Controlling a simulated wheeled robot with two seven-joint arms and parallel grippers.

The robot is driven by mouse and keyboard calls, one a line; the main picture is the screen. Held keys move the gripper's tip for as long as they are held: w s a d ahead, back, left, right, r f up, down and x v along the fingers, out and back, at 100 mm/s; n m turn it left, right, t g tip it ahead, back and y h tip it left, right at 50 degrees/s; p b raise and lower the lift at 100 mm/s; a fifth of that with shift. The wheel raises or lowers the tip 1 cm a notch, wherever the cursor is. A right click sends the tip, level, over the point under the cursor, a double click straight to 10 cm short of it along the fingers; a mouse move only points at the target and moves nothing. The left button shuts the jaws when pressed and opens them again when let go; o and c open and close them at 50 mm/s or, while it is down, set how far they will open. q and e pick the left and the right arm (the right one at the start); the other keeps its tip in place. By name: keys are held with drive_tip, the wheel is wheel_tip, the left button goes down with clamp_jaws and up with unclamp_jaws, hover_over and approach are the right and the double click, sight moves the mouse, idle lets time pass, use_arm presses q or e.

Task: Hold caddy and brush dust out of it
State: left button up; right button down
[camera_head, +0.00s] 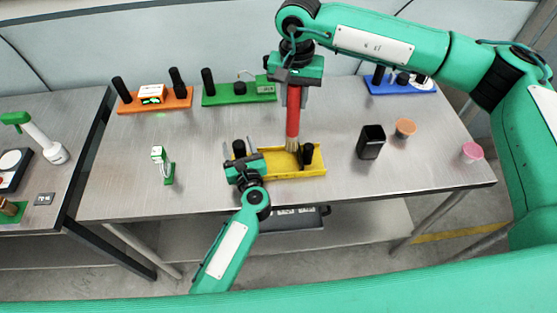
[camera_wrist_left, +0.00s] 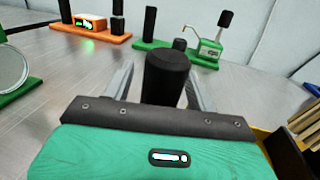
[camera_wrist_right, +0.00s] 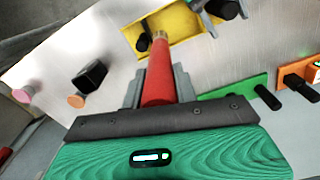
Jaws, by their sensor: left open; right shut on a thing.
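The yellow caddy (camera_head: 275,164) lies near the table's front edge, with a black post at each end. The left post (camera_wrist_left: 166,78) stands between the fingers of my left gripper (camera_head: 238,148), which is open around it. The right post (camera_head: 307,154) is free. My right gripper (camera_head: 293,84) is shut on the red handle of the brush (camera_head: 292,112) and holds it upright, bristles down. The tan bristles (camera_wrist_right: 160,36) are over or in the caddy's right part, near the right post. I cannot tell whether they touch its floor. No dust is clear to see.
Orange (camera_head: 176,103), green (camera_head: 220,99) and blue (camera_head: 385,88) modules stand along the back. A small green stand (camera_head: 168,172) is to the left. A black cup (camera_head: 371,141), an orange piece (camera_head: 405,128) and a pink piece (camera_head: 473,151) are to the right.

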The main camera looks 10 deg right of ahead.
sight(239, 146)
idle(0.4)
drive_tip(key=shift+r+p, duration=2.8)
use_arm(q)
wheel_tip(239, 146, up, 8)
drive_tip(key=shift+f, duration=0.25)
use_arm(e)
drive_tip(key=shift+f, duration=0.1)
use_arm(q)
drive_tip(key=shift+s+d+f, duration=0.1)
drive_tip(key=shift+s, duration=0.4)
drive_tip(key=shift+v, duration=1.1)
use_arm(e)
drive_tip(key=shift+f, duration=0.1)
drive_tip(key=shift+f+b, duration=0.4)
drive_tip(key=shift+b, duration=0.2)
use_arm(q)
drive_tip(key=v, duration=0.5)
drive_tip(key=shift+s+d, duration=0.1)
drive_tip(key=shift+s, duration=0.3)
